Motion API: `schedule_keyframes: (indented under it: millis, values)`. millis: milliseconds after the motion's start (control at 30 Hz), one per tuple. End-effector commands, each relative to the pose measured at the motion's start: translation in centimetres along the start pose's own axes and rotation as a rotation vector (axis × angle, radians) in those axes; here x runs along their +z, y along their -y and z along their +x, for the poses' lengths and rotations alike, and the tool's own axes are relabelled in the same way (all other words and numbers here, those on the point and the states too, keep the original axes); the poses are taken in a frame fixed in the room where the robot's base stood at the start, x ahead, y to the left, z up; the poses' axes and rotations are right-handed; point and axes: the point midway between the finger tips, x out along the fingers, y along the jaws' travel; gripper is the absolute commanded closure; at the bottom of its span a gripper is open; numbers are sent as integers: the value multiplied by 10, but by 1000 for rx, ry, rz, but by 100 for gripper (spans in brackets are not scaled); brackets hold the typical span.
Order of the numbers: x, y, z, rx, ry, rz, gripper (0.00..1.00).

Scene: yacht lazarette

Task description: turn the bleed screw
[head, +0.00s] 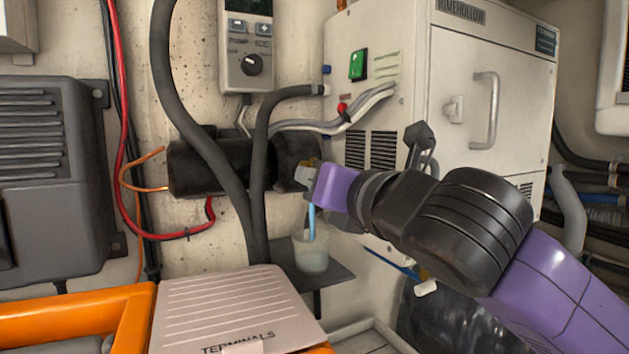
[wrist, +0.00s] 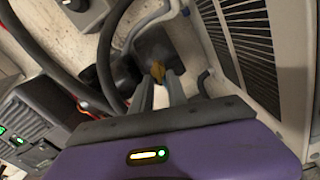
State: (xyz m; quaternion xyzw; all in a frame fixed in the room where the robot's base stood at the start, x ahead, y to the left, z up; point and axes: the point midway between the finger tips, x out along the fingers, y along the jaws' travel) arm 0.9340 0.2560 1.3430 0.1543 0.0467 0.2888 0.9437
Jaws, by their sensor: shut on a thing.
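The bleed screw (wrist: 157,71) is a small brass-coloured piece on the end of a black cylindrical pump body (head: 215,165) mounted on the wall. My gripper (head: 306,174) reaches in from the right in the head view, its purple hand close to the pump's right end. In the wrist view my gripper (wrist: 160,88) has its two grey fingertips closed about the brass screw. In the head view the fingers and hand hide most of the screw. A light blue tube (head: 311,222) hangs below the fingertips into a translucent cup (head: 311,250) holding pale liquid.
The cup stands on a small dark shelf (head: 335,278). Thick dark hoses (head: 215,130) cross in front of the pump. A white cabinet (head: 455,85) with a handle stands at the right. A pale terminals cover (head: 235,305) and an orange frame (head: 75,315) lie in front.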

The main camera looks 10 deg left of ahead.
Motion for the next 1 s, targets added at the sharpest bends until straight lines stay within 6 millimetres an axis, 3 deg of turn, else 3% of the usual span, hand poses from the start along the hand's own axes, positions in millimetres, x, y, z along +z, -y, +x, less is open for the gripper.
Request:
schedule_keyframes:
  millis: [433,1000]
  values:
    - [-4,5,0,-2,-10,-268,100]
    - [-4,5,1,-1,-9,-323,100]
